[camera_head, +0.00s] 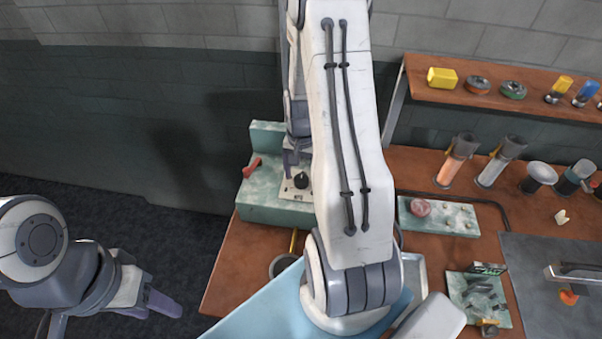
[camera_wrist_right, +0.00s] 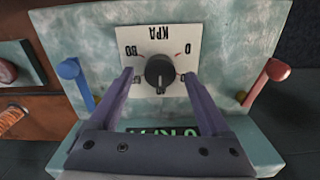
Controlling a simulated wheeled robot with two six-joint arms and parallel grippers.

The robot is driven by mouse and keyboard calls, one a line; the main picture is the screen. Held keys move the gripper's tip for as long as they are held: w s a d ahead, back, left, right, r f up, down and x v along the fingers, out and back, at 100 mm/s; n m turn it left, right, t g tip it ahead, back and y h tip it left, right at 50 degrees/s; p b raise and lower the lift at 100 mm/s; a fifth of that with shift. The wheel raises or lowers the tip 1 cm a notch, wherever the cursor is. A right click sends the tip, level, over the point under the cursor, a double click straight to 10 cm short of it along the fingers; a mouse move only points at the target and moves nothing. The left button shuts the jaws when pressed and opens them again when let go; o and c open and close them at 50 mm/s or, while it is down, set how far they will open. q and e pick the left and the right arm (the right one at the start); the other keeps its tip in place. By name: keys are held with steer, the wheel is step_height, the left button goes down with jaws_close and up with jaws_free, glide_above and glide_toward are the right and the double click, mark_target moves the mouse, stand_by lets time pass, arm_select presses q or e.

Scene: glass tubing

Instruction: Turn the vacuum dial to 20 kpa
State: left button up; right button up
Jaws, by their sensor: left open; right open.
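The vacuum dial is a black round knob (camera_wrist_right: 159,72) on a white plate (camera_wrist_right: 158,40) marked KPA, upside down in the right wrist view. A 0 is at the plate's right, and a mark like 80 is at its left. In the head view the knob (camera_head: 301,180) sits on a green marbled box (camera_head: 262,208). My right gripper (camera_wrist_right: 158,78) is open, with one finger on each side of the knob; contact is unclear. A display (camera_wrist_right: 190,130) with green characters is partly hidden behind the gripper.
A blue lever (camera_wrist_right: 76,82) and a red lever (camera_wrist_right: 268,80) flank the dial. A shelf (camera_head: 430,92) with a yellow block (camera_head: 442,78) is at the upper right. Tubes, a green tray (camera_head: 462,222) and a grey plate (camera_head: 540,310) crowd the bench's right side.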

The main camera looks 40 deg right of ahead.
steer(key=shift+f, duration=0.65)
jaws_close()
steer(key=shift+n, duration=0.3)
steer(key=n, duration=1.1)
steer(key=shift+b, duration=0.3)
